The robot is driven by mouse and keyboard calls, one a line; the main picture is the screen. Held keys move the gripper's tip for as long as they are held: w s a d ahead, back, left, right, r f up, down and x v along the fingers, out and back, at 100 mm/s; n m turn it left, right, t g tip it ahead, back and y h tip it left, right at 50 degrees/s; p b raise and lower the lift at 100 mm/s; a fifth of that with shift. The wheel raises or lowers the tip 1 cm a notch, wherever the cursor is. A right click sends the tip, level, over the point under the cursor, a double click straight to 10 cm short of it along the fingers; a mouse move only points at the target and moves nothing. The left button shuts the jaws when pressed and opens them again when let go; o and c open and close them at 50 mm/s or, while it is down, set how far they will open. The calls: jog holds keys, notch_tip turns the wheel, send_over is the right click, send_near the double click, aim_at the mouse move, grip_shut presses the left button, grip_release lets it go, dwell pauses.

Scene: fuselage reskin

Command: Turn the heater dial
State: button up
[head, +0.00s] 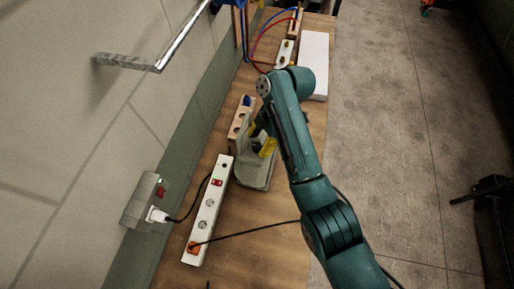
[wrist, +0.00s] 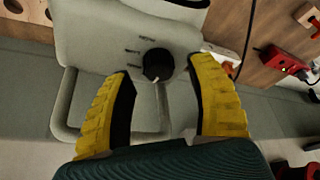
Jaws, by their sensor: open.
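The heater dial (wrist: 157,65) is a round black knob with a pale pointer mark, on the pale grey-green front of the heater (wrist: 100,30) in the wrist view. Small dark labels sit to the left of the knob. My gripper (wrist: 163,85) is open, with one yellow-padded finger on each side of the dial and a little lower in the picture. The fingers look apart from the knob. In the head view the heater (head: 256,172) stands on the wooden bench, and my arm and gripper partly hide it. The dial cannot be made out there.
A white power strip (head: 207,212) with a red switch and plugged-in cables lies left of the heater on the bench (head: 257,255). A wall socket (head: 148,200) holds a white plug. A white box (head: 314,62) lies at the far end. A metal rail (head: 180,40) juts from the wall.

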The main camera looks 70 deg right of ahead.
jog(key=shift+x, duration=0.85)
grip_shut()
